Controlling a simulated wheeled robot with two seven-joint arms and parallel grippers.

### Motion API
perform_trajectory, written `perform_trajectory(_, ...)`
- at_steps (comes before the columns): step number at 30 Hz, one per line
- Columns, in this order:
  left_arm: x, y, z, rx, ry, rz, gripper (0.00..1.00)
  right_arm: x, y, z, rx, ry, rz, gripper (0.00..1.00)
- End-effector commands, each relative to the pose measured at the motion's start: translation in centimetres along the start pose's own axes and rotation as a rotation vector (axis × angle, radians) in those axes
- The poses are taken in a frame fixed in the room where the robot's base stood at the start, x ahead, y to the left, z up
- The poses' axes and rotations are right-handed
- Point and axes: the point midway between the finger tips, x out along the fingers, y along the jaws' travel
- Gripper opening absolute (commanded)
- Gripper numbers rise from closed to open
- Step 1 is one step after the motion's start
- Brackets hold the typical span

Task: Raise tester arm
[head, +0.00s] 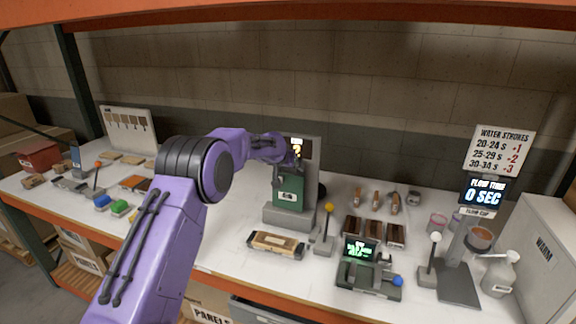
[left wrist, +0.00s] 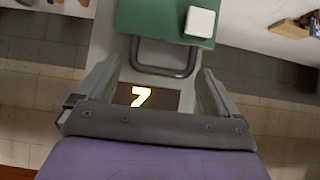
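The tester (head: 291,218) stands mid-bench, a grey upright on a grey base with a green block (head: 289,193) on its front. In the left wrist view the green block (left wrist: 150,17) carries a dark loop handle (left wrist: 168,71). My left gripper (head: 297,160) is in front of the upright, above the green block, and largely hidden by my arm in the head view. In the left wrist view my left gripper (left wrist: 163,68) is open, its fingers on either side of the handle. Whether a finger touches it, I cannot tell. My right gripper is out of view.
A yellow-knobbed lever (head: 326,230) and a wooden-topped block (head: 275,244) stand before the tester. A small green-screen device (head: 367,273) is at right front. The flow cup stand (head: 458,270) is farther right. An orange shelf beam (head: 250,12) crosses above.

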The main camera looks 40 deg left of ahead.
Motion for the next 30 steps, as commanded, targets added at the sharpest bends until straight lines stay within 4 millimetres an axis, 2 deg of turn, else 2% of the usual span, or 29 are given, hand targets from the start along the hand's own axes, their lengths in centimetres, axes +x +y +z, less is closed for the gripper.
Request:
perform_trajectory(5, -0.2, 0.1, 0.1, 0.002, 0.0, 0.0, 0.94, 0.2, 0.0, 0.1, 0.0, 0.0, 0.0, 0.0)
perform_trajectory(8, -1.2, 0.1, 0.1, 0.002, 0.002, 0.001, 0.94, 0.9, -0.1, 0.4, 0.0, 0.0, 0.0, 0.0)
perform_trajectory(18, -8.7, 0.2, 0.2, 0.002, 0.005, 0.001, 0.94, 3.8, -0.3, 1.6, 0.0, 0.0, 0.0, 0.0)
perform_trajectory(21, -10.0, 0.2, 0.1, 0.002, 0.002, 0.0, 0.94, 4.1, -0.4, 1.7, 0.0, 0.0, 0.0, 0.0)
perform_trajectory(30, -10.7, 0.2, 0.0, 0.002, 0.001, 0.0, 0.94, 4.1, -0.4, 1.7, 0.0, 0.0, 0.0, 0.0)
